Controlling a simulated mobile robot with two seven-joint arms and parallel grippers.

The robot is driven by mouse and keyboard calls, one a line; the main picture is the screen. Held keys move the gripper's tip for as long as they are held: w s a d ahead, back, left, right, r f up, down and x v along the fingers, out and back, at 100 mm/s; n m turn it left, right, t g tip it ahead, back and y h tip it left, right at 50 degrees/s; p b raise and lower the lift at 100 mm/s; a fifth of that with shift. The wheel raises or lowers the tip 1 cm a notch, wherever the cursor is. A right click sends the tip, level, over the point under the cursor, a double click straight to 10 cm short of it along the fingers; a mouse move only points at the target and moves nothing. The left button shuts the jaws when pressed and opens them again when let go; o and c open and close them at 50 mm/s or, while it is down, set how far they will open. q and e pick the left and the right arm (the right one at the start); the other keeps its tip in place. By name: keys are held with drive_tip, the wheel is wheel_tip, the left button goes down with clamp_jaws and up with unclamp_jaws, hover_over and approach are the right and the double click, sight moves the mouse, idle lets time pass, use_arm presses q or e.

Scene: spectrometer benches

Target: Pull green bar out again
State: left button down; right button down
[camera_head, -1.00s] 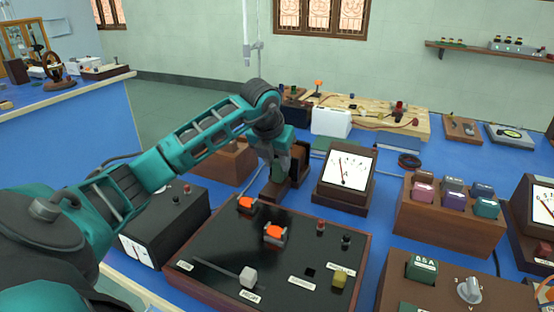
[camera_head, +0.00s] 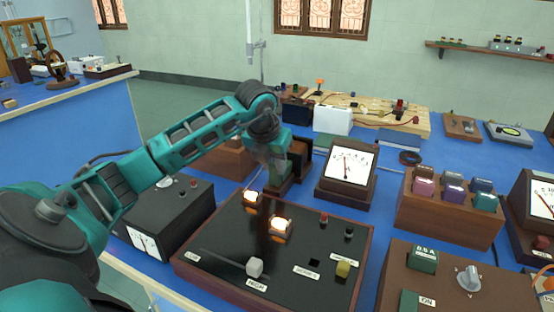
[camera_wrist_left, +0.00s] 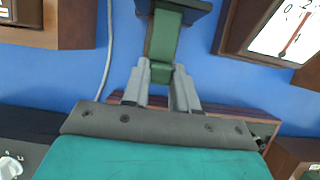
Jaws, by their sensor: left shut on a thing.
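The green bar (camera_wrist_left: 163,38) shows at the top middle of the left wrist view. Its far end meets a dark block (camera_wrist_left: 188,5) at the upper edge; how far it goes into this block I cannot tell. My left gripper (camera_wrist_left: 161,78) is shut on the near end of the bar, with a grey finger on each side. In the head view my left gripper (camera_head: 273,160) is behind the black panel, beside a brown wooden piece (camera_head: 300,160). My arm partly hides the bar there.
A wood-framed black panel (camera_head: 222,255) with two glowing lamps (camera_head: 280,228) stands in front of the gripper. A meter (camera_head: 348,167) is close on the right. A black box (camera_head: 180,222) stands on the left. Blue bench top (camera_head: 380,225) is clear right of the panel.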

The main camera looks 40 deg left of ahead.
use_arm(q)
drive_tip(key=shift+s+d, duration=0.1)
drive_tip(key=shift+s, duration=0.35)
drive_tip(key=shift+f, duration=0.1)
drive_tip(key=c, duration=0.9)
unclamp_jaws()
drive_tip(key=shift+p+v, duration=0.8)
drive_tip(key=shift+v, duration=5.8)
